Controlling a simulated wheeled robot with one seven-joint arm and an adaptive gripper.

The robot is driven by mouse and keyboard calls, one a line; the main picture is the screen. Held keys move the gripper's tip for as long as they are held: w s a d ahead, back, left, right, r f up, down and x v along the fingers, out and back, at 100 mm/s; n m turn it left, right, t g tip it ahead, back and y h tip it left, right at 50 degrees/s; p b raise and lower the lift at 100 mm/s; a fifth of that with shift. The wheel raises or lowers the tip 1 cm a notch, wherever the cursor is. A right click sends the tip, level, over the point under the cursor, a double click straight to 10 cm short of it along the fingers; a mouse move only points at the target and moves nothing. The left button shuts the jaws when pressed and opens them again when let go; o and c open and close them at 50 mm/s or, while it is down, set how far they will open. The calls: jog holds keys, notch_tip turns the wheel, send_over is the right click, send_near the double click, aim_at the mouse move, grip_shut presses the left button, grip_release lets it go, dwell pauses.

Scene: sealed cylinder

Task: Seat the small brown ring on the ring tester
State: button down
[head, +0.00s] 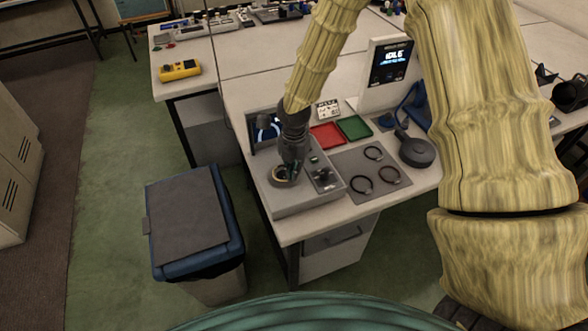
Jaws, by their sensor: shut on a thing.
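The ring tester is a low grey box (313,204) near the front left of the table, with small dark fittings on its top. My gripper (287,171) points down over the left part of this box. It is shut on the small brown ring (279,180), which shows as a pale brownish rim at the fingertips, close to a round seat on the box. My fingers hide part of the ring and seat. I cannot tell whether the ring touches the seat.
Several dark rings lie on a grey mat (345,165) right of the tester. A round dark tool (416,152) lies at right. A lidded bin (190,225) stands on the floor.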

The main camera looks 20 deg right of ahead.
jog(key=shift+f+p, duration=0.5)
jog(key=shift+f, duration=0.05)
dwell(2.5)
jog(key=c, duration=1.2)
grip_release()
jog(key=shift+o, duration=0.2)
jog(key=shift+r, duration=0.15)
jog(key=shift+r+p, duration=2.45)
jog(key=shift+r, duration=0.45)
